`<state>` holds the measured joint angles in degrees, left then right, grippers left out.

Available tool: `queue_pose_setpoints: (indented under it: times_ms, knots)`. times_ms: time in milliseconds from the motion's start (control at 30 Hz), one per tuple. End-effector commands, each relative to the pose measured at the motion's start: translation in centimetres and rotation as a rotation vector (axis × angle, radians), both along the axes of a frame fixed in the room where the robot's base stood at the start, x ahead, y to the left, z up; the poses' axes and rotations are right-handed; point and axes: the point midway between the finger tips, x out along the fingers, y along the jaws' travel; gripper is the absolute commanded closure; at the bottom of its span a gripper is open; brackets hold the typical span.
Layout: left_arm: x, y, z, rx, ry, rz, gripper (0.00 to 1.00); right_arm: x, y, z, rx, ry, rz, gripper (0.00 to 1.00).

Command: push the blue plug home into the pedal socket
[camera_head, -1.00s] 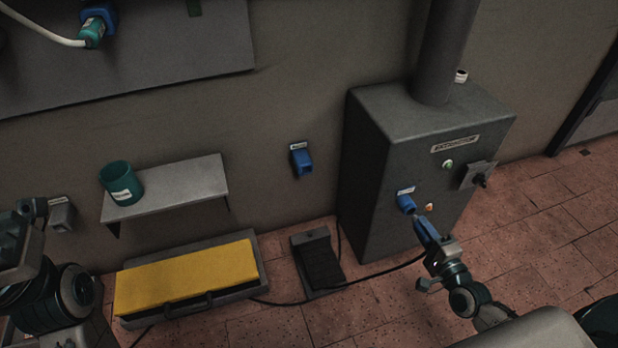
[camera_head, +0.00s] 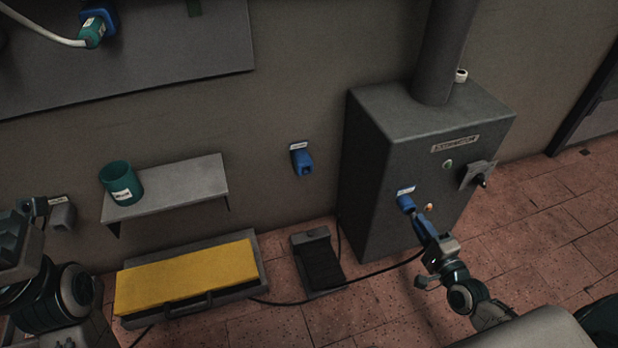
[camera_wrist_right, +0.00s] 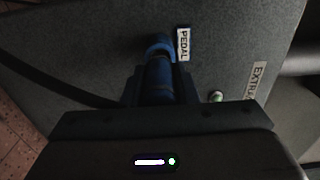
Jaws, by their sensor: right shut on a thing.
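The blue pedal socket (camera_head: 406,203) is on the front of the grey extractor cabinet, below a small white label. In the right wrist view the socket (camera_wrist_right: 159,47) sits beside a label reading PEDAL. My right gripper (camera_head: 430,241) is shut on the blue plug (camera_head: 422,227). The wrist view shows the plug (camera_wrist_right: 158,78) between the fingers (camera_wrist_right: 158,98), lined up with the socket and its front end meeting it. How deep it sits is hidden. My left gripper (camera_head: 22,238) is at the left edge; its jaw opening is unclear.
The cabinet (camera_head: 380,150) carries a switch (camera_head: 478,174) and small lamps. A black foot pedal (camera_head: 319,264) lies on the floor with a cable running to the right. A yellow-topped case (camera_head: 187,275), a shelf (camera_head: 180,190) with a green cup (camera_head: 120,183), and another blue socket (camera_head: 301,158) stand left.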

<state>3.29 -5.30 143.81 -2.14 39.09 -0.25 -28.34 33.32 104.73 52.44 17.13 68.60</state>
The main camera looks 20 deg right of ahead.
Motion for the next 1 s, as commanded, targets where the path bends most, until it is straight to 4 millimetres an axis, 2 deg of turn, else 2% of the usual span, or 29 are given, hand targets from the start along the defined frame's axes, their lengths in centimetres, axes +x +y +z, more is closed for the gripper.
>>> queue_pose_setpoints:
  times_ms: [1000]
  knots:
    - [0.0, 0.0, -0.3, 0.000, 0.000, 0.000, 0.64, 2.1, 0.1, 0.0, 0.000, -0.001, 0.000, 1.00]
